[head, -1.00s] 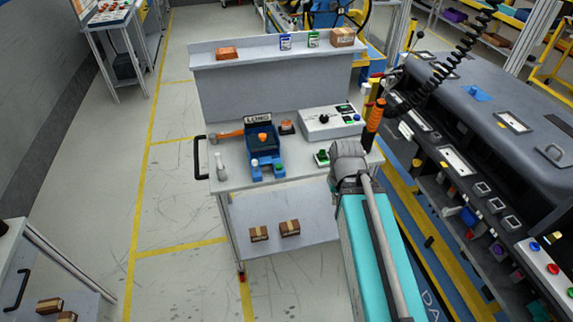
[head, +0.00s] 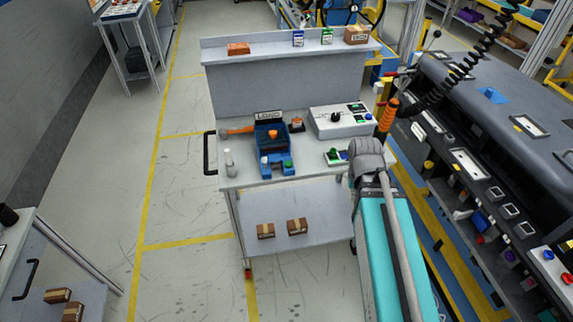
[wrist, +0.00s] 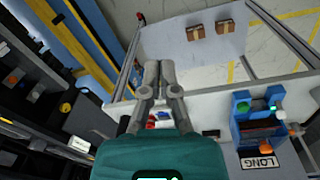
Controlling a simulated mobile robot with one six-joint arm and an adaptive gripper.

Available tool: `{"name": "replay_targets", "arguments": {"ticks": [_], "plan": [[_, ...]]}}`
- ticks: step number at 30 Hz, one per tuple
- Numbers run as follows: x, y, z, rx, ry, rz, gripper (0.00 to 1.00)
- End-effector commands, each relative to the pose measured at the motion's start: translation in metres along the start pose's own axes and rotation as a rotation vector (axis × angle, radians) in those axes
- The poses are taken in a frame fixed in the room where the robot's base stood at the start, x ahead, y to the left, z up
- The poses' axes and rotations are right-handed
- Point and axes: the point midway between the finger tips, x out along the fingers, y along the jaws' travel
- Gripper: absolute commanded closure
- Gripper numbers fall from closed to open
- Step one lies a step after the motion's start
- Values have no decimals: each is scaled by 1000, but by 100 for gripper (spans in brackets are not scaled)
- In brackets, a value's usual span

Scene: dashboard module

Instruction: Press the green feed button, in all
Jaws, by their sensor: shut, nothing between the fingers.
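A small unit with a green button (head: 333,155) sits near the cart's front right, just left of my grey wrist in the head view. The blue fixture (head: 270,140) marked LONG also bears a green button (head: 288,164) at its front right. I cannot read which is the feed button. The fixture shows at the right of the wrist view (wrist: 245,125). My gripper (wrist: 158,67) is shut and empty over the cart's front edge, apart from the fixture. In the head view its fingers are hidden behind my arm. The small unit is mostly hidden in the wrist view.
A white control box (head: 342,121) with a black knob stands behind the small unit. A white bottle (head: 229,163) stands at the cart's left. The grey dashboard module (head: 490,110) is close on the right. Boxes (head: 297,227) lie on the lower shelf.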

Motion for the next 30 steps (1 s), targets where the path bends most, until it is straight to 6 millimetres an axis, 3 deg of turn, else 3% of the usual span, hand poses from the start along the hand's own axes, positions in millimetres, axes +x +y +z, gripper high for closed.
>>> {"name": "replay_targets", "arguments": {"ticks": [4, 8, 18, 24, 30], "plan": [[9, -8, -38, -10, 52, 76, 100], [14, -31, -77, -30, 123, 160, 100], [13, -126, -181, -112, 382, 358, 100], [5, -183, -219, -161, 519, 422, 100], [-2, -213, -234, -186, 589, 446, 100]]}}
